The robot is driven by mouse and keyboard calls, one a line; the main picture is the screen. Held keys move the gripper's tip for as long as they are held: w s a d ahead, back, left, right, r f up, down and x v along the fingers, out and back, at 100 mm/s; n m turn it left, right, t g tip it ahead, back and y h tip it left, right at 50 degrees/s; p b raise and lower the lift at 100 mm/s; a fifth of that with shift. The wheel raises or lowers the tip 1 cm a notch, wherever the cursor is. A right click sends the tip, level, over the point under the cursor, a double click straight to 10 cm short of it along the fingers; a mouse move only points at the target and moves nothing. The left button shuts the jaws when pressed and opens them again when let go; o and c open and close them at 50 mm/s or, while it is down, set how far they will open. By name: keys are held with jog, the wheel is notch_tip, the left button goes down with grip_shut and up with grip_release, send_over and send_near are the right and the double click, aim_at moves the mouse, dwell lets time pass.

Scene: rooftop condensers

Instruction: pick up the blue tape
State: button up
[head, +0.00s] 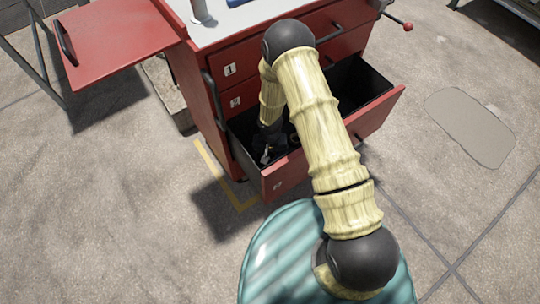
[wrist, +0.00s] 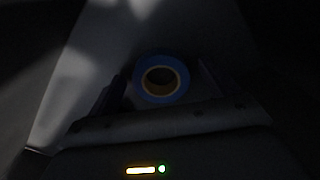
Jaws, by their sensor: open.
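The blue tape (wrist: 181,91) shows in the wrist view as a blue ring with a yellowish inner rim and a dark hole, lying on a dark surface. My gripper (wrist: 160,85) is open, with one dark finger on each side of the tape. The picture is too dark to tell whether the fingers touch it. In the head view my gripper (head: 268,152) reaches down into the open bottom drawer (head: 278,178) of a red cabinet. The tape is hidden in the head view.
The red cabinet (head: 240,92) has closed drawers above the open one. A red side shelf (head: 115,42) extends at the left. The drawer walls stand close around my gripper. The concrete floor is clear at the right, with a grey patch (head: 470,125).

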aim_at(270, 155)
jog(key=c, duration=1.1)
jog(key=shift+o, duration=0.2)
jog(key=shift+r, duration=0.1)
notch_tip(270, 155, up, 10)
jog(key=p, duration=0.3)
